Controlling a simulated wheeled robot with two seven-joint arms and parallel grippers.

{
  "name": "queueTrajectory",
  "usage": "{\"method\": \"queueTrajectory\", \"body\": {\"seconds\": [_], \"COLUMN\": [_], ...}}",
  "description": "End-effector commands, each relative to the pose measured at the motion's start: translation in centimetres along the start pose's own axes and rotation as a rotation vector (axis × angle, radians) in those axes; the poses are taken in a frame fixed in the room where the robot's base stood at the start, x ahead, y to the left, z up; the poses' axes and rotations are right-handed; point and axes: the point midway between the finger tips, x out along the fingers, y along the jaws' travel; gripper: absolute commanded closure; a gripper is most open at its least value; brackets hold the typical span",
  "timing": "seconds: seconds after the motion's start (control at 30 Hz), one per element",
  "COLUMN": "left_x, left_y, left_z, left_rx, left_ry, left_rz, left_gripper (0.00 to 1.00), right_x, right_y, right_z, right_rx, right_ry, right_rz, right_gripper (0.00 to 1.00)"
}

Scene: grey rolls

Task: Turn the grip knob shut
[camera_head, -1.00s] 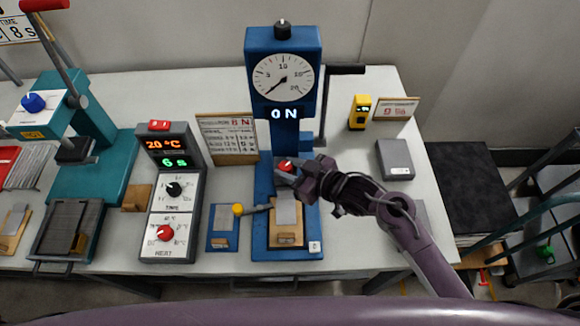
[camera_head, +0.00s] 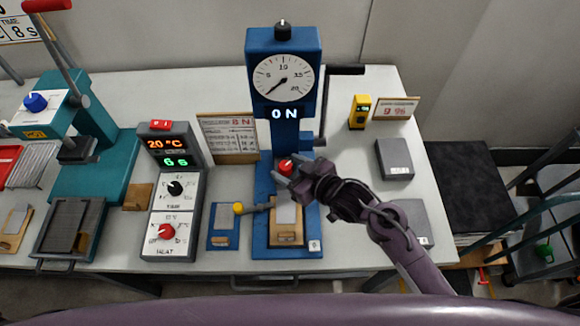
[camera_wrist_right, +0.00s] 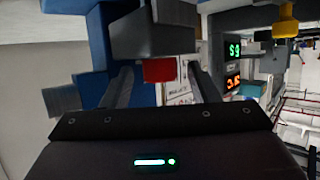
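The red grip knob (camera_head: 286,167) sits low on the front of the blue tester's column (camera_head: 286,133). My right gripper (camera_head: 288,177) is at the knob, its fingers pointing up and left toward it. In the right wrist view the red knob (camera_wrist_right: 159,71) shows between the two spread fingers (camera_wrist_right: 161,87), with a gap on each side. A dark grey block (camera_wrist_right: 150,38) stands just beyond it. The tester's dial (camera_head: 283,78) needle points low left and its display reads 0 N. A strip sample (camera_head: 285,212) lies at the base. My left gripper is not in view.
A grey timer and heat box (camera_head: 175,190) stands left of the tester, with a teal press (camera_head: 100,170) beyond. A yellow-knobbed lever (camera_head: 239,209) sticks out left of the tester base. Grey boxes (camera_head: 395,158) lie to the right. Bare table shows between.

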Motion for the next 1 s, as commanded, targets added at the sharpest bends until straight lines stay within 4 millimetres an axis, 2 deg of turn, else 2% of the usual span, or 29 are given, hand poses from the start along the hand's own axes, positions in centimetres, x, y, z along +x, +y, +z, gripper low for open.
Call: {"method": "queueTrajectory", "body": {"seconds": [0.27, 0.37, 0.7, 0.83, 1.0], "left_x": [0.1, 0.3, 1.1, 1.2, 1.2], "left_y": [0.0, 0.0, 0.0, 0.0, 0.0], "left_z": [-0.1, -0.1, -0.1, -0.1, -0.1], "left_rx": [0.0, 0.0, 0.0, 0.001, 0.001], "left_ry": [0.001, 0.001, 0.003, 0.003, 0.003], "left_rz": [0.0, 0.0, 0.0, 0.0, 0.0], "left_gripper": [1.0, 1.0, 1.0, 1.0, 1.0], "right_x": [-0.2, -1.2, -6.6, -7.6, -7.8], "right_y": [0.0, 0.0, 0.0, 0.0, 0.0], "right_z": [0.1, 0.2, 0.2, 0.1, 0.0], "right_rx": [0.0, -0.001, -0.001, 0.0, 0.0], "right_ry": [-0.001, -0.002, -0.002, 0.0, 0.0], "right_rz": [0.0, 0.0, 0.0, 0.0, 0.0], "right_gripper": [0.46, 0.46, 0.46, 0.46, 0.46]}}
